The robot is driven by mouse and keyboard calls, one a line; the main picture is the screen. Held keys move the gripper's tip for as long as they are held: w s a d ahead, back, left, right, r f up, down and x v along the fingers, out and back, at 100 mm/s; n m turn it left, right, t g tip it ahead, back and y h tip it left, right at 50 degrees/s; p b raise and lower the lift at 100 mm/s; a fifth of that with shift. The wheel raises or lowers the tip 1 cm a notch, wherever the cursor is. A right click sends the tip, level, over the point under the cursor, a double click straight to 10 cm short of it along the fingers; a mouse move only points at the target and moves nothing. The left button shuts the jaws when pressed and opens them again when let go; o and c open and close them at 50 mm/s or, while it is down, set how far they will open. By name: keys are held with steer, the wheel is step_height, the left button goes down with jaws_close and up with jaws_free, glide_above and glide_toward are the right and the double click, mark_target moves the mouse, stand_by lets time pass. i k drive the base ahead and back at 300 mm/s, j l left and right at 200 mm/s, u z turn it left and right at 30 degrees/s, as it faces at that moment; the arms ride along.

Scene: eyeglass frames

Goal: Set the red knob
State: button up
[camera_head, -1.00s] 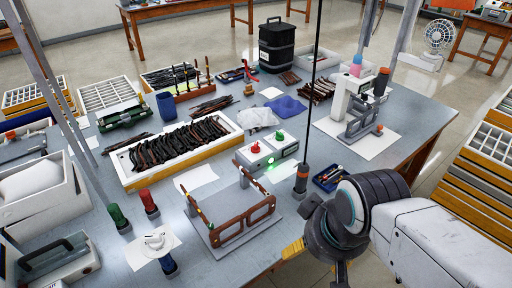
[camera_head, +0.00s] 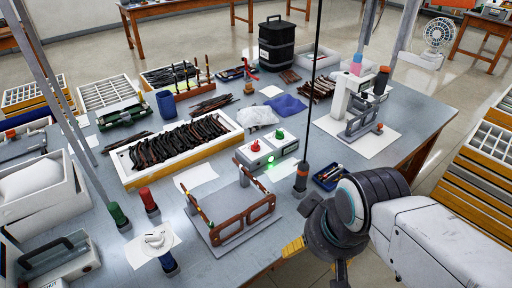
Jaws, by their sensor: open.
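The red knob (camera_head: 256,146) sits on top of a small white control box (camera_head: 265,158) in the middle of the table. A green knob (camera_head: 280,134) stands beside it, to the right and farther back. A green light glows on the box's front. My gripper (camera_head: 317,260) is at the bottom of the view, near the table's front edge, open and well apart from the box. One yellow finger shows at its left; the rest of it is partly hidden by the wrist and cut by the frame edge. I see nothing held in it.
Brown eyeglass frames (camera_head: 245,222) stand on a grey plate in front of the box. A wooden tray (camera_head: 182,180) of dark frame parts lies left. A white machine (camera_head: 350,97) stands behind right.

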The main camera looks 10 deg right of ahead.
mark_target(255, 147)
steer(key=i+l+u, duration=0.85)
